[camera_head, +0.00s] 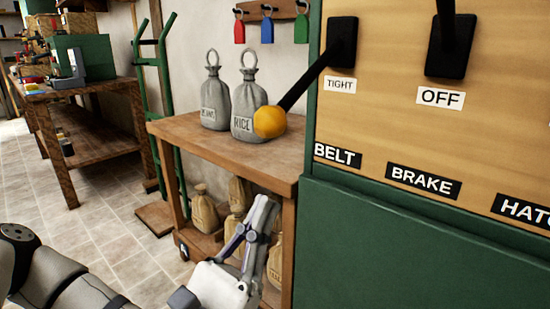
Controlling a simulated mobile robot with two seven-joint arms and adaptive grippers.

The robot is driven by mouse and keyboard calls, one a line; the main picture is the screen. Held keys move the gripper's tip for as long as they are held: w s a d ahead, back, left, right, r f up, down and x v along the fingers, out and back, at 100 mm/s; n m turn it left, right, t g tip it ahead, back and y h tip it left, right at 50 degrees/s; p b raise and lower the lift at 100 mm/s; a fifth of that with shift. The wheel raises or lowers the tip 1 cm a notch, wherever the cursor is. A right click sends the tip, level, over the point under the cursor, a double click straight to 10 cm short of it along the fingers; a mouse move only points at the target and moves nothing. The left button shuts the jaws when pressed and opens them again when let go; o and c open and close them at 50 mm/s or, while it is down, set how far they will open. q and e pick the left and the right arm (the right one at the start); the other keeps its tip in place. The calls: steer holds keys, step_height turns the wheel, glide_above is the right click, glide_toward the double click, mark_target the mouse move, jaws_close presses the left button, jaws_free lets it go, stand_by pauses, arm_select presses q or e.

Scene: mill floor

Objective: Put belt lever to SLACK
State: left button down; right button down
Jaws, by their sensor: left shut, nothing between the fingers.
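The belt lever is a black rod with a yellow ball knob (270,122), coming out of a black slot plate (343,40) on the wooden panel (400,125). The rod slants down and left from the plate. A TIGHT label (340,85) is just under the plate, and a BELT label (338,155) is lower down. No SLACK label is in view. My left gripper (266,205) is shut and empty, below the knob and apart from it, in front of the small wooden table. My right gripper is not in view.
A brake lever plate (446,50) with an OFF label is right of the belt lever. The green cabinet (420,240) fills the lower right. The wooden table (200,137) holds two grey sacks, one marked RICE (247,100). A green hand truck (146,110) stands behind it.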

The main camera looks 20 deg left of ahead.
arm_select(q)
step_height(320, 180, up, 9)
steer(key=w+d+p, duration=0.1)
steer(key=w+p, duration=0.1)
steer(key=w, duration=0.1)
steer(key=shift+f, duration=0.15)
stand_by(0.4)
